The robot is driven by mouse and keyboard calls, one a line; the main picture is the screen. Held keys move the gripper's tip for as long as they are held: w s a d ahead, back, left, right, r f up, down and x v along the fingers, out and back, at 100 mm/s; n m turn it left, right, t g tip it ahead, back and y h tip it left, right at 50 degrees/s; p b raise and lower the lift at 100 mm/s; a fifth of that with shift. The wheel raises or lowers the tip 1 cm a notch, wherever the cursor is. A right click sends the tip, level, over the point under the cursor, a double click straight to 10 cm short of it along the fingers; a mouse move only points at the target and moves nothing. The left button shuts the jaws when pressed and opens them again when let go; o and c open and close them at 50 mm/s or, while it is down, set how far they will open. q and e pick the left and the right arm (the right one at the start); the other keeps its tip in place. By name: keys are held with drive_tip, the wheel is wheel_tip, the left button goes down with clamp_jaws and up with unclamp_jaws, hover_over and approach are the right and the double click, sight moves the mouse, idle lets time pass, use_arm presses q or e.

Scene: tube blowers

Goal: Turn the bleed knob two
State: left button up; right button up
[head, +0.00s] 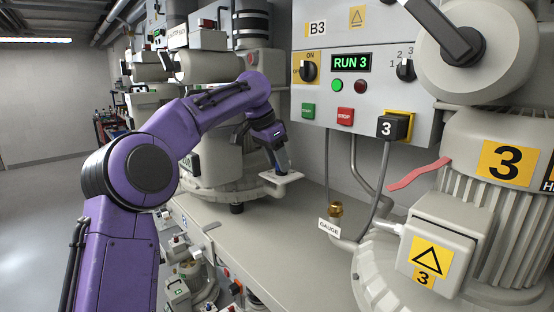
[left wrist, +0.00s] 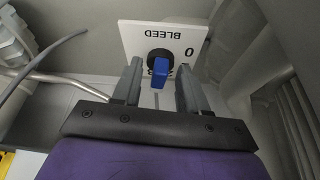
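The bleed knob (left wrist: 160,66) is a black round knob with a blue grip bar, on a white plate (left wrist: 142,35) marked BLEED and 0. The plate's lettering is upside down in the left wrist view, and the bar points down toward my gripper's base. My left gripper (head: 283,168) is open, with one finger on each side of the knob; I cannot tell whether they touch it. In the head view the pale plate (head: 287,178) shows below the fingers, and the knob is hidden. My right gripper is not in view.
A control box (head: 340,95) with a RUN 3 display, switches and buttons hangs behind. A motor (head: 495,165) marked 3 stands at the right. A brass fitting (head: 336,210) stands by the GAUGE tag. The grey bench (head: 265,245) is bare in front. A pipe (left wrist: 60,77) runs left of the plate.

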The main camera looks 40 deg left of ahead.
use_arm(q)
drive_tip(key=shift+r, duration=0.2)
wheel_tip(320, 180, up, 2)
drive_tip(key=shift+r, duration=0.1)
drive_tip(key=s+d+r+b, duration=0.5)
drive_tip(key=s+d+r, duration=0.4)
drive_tip(key=s+r, duration=0.1)
drive_tip(key=shift+s+r, duration=0.2)
drive_tip(key=shift+s, duration=0.05)
drive_tip(key=shift+w+d, duration=0.1)
